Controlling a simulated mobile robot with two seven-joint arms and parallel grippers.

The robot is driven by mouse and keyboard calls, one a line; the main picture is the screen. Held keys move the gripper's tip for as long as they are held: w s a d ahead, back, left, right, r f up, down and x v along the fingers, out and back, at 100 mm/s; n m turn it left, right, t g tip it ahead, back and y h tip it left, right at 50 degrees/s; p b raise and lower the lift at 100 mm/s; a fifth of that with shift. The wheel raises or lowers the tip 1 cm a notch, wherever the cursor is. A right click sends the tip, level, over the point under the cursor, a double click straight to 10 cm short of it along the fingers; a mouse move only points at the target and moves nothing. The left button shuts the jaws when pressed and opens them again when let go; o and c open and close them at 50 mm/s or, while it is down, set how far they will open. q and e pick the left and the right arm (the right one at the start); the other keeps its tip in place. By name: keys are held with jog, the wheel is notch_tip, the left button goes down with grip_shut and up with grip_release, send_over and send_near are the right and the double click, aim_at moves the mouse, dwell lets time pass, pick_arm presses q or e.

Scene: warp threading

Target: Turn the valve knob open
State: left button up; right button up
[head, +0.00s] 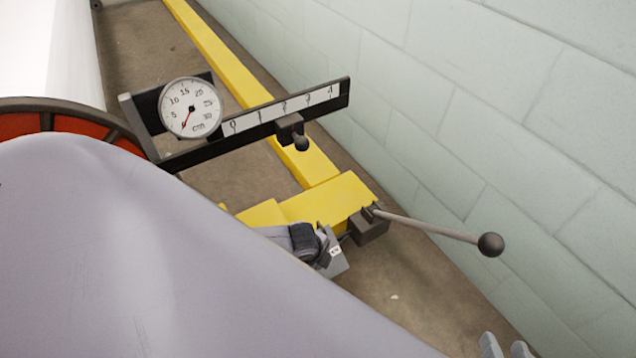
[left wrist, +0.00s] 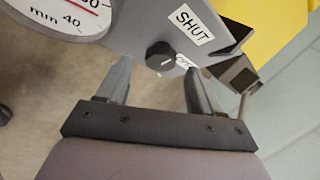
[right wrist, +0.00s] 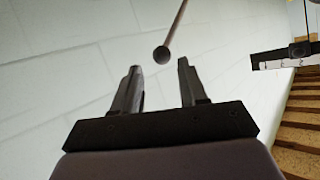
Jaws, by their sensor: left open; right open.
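The valve knob (left wrist: 160,55) is a small round black knob with a light mark, on a grey plate in the left wrist view. A white SHUT label (left wrist: 190,25) is beside it; a second label (left wrist: 187,62) is partly hidden by a finger. My left gripper (left wrist: 157,70) is open, its fingertips on either side of the knob and just short of it. Contact cannot be told. In the head view my left gripper (head: 310,242) is partly hidden by my arm, and the knob is hidden. My right gripper (right wrist: 159,68) is open and empty; its fingertips show at the head view's bottom right (head: 505,347).
A lever with a dark ball end (head: 490,244) sticks out toward the block wall (head: 500,100). A gauge (head: 191,107) and a scale bar with a slider (head: 290,128) stand behind. Yellow beams (head: 330,203) run along the floor. My arm covers the lower left.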

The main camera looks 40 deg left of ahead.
pick_arm(q)
jog(key=shift+b+x, duration=0.45)
jog(key=shift+x, duration=0.7)
pick_arm(e)
jog(key=shift+w+a+f+y, duration=0.2)
jog(key=shift+a+y, duration=0.2)
jog(key=shift+a, duration=0.15)
pick_arm(q)
jog(key=c, duration=1.1)
jog(key=shift+o, duration=0.2)
